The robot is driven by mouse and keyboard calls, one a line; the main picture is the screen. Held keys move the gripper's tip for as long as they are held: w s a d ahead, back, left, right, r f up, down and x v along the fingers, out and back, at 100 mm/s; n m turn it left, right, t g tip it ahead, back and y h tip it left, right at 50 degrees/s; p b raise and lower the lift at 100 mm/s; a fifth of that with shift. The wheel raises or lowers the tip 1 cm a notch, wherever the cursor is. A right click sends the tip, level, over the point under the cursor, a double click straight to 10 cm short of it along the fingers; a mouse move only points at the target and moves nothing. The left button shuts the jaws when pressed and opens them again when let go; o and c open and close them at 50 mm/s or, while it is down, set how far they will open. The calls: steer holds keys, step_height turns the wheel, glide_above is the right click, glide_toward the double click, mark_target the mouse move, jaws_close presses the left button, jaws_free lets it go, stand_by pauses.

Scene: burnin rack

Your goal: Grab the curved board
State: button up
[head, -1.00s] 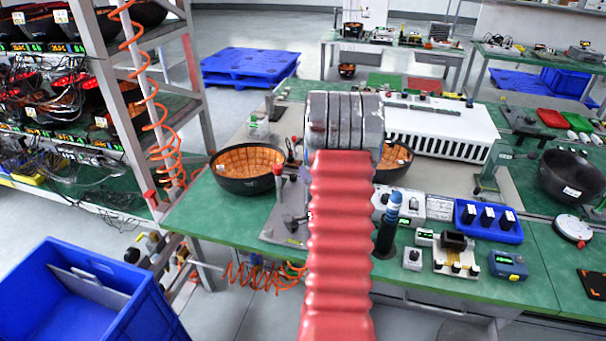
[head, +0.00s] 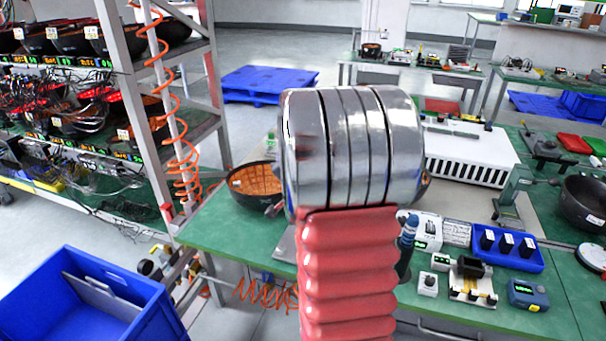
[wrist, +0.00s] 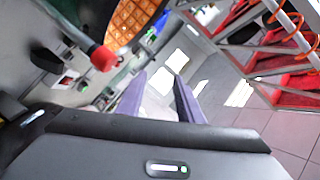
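A curved board, orange and gridded, lies inside a dark round bowl-shaped shell (head: 240,201) on the left part of the green bench; its orange inner face (head: 257,180) shows. My arm covers the right side of it in the head view. In the wrist view an orange gridded curved surface (wrist: 130,20) with a dark rim shows at the top, beyond the fingers. My gripper (wrist: 160,78) has its two purple-grey fingers apart with nothing between them. The gripper is hidden behind my red and silver arm in the head view.
A metal rack (head: 130,85) with cables and bowls stands at the left, with a coiled orange hose. A blue bin (head: 85,300) is on the floor. In the wrist view a red knob (wrist: 103,58) is left of the fingers. Instruments and a blue tray (head: 507,250) occupy the bench's right.

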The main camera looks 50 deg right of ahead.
steer(key=s+a+r+n+g+y, duration=0.1)
steer(key=s+a+r+n+y, duration=0.3)
steer(key=a, duration=0.8)
steer(key=a+r+n+g+y, duration=0.15)
steer(key=a+n, duration=0.35)
steer(key=a, duration=0.7)
steer(key=s+a+f+n+g+y, duration=0.2)
steer(key=s+a+n, duration=0.7)
steer(key=s+a, duration=0.8)
steer(key=s+g+y, duration=0.1)
steer(key=s+g, duration=0.1)
steer(key=shift+s+n+g+y, duration=0.2)
steer(key=shift+n+g+y, duration=0.15)
steer(key=shift+n, duration=0.05)
steer(key=shift+s, duration=0.1)
